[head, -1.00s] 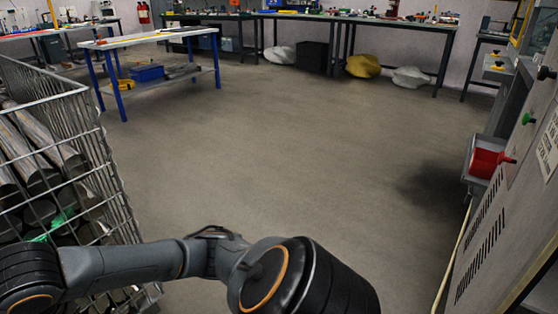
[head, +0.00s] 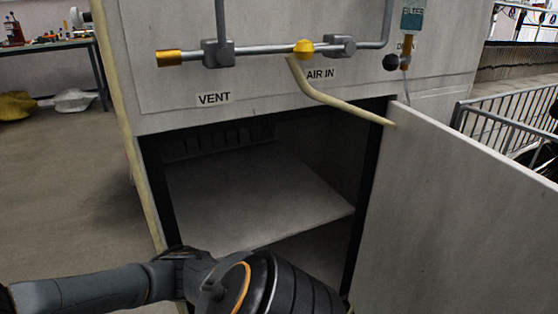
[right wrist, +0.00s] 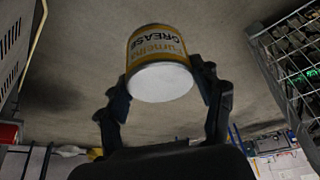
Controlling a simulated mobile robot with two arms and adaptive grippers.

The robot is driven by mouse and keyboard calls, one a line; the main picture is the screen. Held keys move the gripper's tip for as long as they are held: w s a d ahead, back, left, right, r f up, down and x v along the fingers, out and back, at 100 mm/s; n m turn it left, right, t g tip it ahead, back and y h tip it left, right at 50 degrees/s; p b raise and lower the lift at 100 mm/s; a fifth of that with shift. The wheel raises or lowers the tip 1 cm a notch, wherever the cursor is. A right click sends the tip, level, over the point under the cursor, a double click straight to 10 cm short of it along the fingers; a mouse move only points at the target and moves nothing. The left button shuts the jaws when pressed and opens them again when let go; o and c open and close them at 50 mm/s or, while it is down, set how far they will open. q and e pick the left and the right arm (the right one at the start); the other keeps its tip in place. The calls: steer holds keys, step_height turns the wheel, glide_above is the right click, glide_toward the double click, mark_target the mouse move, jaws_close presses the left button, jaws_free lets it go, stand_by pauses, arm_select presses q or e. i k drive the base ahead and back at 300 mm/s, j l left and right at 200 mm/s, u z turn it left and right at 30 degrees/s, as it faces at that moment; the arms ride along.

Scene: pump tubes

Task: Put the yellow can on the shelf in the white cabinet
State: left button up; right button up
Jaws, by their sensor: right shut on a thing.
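The yellow can (right wrist: 162,65), with a white end and a "GREASE" label, is held by my right gripper (right wrist: 168,92) in the right wrist view. The fingers are shut on its two sides. The label and the room both appear upside down there. In the head view the white cabinet (head: 290,95) stands ahead with its lower compartment open. A pale, empty shelf (head: 255,195) lies inside, with a dark space below it. Part of my left arm crosses the bottom of the head view, over the compartment's lower left. Neither my left gripper nor the can shows there.
The cabinet door (head: 470,210) stands open on the right. A beige hose (head: 335,103) hangs across the opening's top right. Pipes and valves (head: 270,52) are on the upper front. A wire cage (head: 510,125) is at far right. Floor at left (head: 60,200) is clear.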

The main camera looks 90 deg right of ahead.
mark_target(245, 232)
steer(key=k+l+z, duration=0.1)
steer(key=z, duration=0.4)
steer(key=l+z, duration=0.2)
steer(key=z, duration=0.25)
steer(key=i+l+z, duration=0.1)
steer(key=i+z, duration=0.5)
